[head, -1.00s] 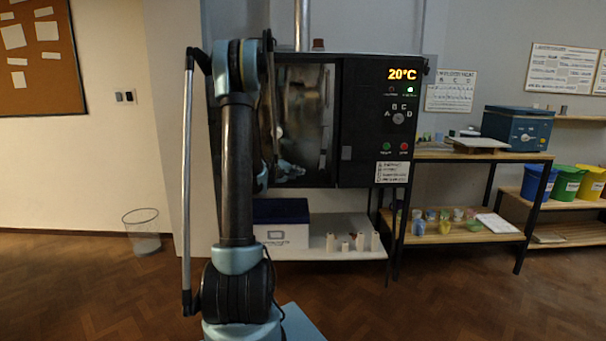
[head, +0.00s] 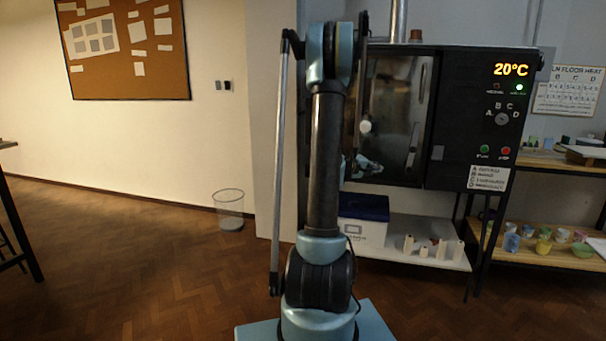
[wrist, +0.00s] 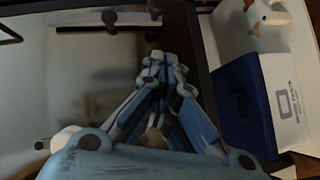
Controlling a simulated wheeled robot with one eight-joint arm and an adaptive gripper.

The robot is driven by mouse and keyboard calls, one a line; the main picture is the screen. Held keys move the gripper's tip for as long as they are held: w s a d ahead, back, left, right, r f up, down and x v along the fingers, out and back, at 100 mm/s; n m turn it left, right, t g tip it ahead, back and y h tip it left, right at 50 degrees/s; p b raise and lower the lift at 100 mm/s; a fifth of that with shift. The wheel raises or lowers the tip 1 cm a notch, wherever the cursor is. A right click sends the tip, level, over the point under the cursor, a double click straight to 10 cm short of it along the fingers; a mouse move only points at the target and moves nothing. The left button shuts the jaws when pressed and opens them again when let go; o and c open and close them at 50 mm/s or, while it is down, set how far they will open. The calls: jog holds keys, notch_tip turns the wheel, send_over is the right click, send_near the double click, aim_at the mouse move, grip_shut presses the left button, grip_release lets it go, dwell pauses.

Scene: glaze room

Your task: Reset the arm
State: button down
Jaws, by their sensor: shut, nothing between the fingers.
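My arm (head: 324,165) stands upright in the head view, in front of the black kiln. My gripper (wrist: 165,62) shows in the wrist view with its blue-grey fingers together and nothing between them. In the head view my arm's upper end hides most of what lies beyond it. A pale blue shape low in the kiln's window may be my gripper or its reflection; I cannot tell which.
The black kiln (head: 465,115) reads 20°C. Below it, a blue-lidded white box (head: 362,232) and several pale posts sit on a white shelf (head: 425,258). A wire bin (head: 229,210) stands by the wall. The wooden floor at left is mostly clear.

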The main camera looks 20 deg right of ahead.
jog(key=shift+a, duration=0.1)
jog(key=s+a+m+y, duration=0.1)
jog(key=s+a+y, duration=0.2)
jog(key=s+a, duration=0.45)
jog(key=s+a+m+y, duration=0.1)
jog(key=s+a+y, duration=0.3)
jog(key=a, duration=0.7)
jog(key=s+a+f+g+y, duration=0.1)
jog(key=s+a+f+y, duration=0.1)
jog(key=s+a, duration=0.6)
jog(key=s+a+f+g+y, duration=0.1)
jog(key=s+a+f+y, duration=0.2)
jog(key=s+a, duration=0.5)
jog(key=s+a+f+n+y, duration=0.1)
jog(key=s+a+f, duration=0.3)
jog(key=s+a, duration=0.4)
jog(key=shift+s+f+g+y, duration=0.2)
jog(key=shift+f+g+y, duration=0.2)
jog(key=shift+y, duration=0.5)
jog(key=shift+a, duration=0.1)
jog(key=shift+w+f, duration=0.15)
jog(key=shift+w, duration=0.35)
